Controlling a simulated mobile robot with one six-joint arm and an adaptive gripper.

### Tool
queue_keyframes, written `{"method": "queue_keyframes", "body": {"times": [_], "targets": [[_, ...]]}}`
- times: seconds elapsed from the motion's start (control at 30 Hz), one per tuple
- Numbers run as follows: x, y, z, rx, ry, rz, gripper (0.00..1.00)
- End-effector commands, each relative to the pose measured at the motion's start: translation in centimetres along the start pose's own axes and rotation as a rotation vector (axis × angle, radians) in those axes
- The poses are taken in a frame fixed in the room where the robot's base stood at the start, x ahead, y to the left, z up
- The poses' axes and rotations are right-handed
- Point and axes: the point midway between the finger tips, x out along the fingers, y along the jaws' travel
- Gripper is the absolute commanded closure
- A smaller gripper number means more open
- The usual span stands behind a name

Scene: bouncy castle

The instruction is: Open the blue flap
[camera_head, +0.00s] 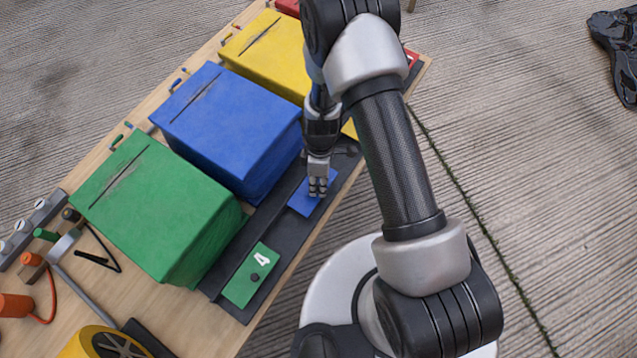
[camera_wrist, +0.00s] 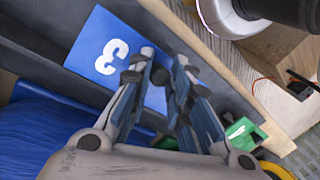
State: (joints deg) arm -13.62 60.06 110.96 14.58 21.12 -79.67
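The blue flap (camera_head: 306,200) is a small flat panel on the dark strip in front of the blue box (camera_head: 225,125). In the wrist view the flap (camera_wrist: 100,50) shows a white number 3 and lies flat in the strip. My gripper (camera_head: 318,190) points down over the flap. In the wrist view its fingers (camera_wrist: 161,68) are close together, one on each side of a small dark knob (camera_wrist: 160,77) on the flap. The knob appears to fill the gap between them. In the head view the gripper hides the knob.
A yellow box (camera_head: 265,55) stands beyond the blue one. Tools and a cable lie on the wooden table at the far left. Concrete floor is at the right.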

Motion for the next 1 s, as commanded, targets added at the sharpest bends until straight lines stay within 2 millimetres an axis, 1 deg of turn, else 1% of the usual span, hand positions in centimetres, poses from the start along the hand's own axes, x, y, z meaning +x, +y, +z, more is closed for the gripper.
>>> {"method": "queue_keyframes", "body": {"times": [0.03, 0.2, 0.23, 0.77, 0.87, 1.0], "targets": [[0.0, 0.0, 0.0, 0.0, 0.0, 0.0, 0.88], [0.0, 0.0, 0.0, 0.0, 0.0, 0.0, 0.99], [0.0, 0.0, 0.0, 0.0, 0.0, 0.0, 1.0], [-0.2, 0.0, -0.1, 0.002, -0.008, -0.007, 1.0], [-0.6, -0.1, -0.5, 0.004, -0.04, -0.031, 1.0], [-1.1, 0.1, -1.0, 0.024, -0.138, -0.078, 1.0]]}}
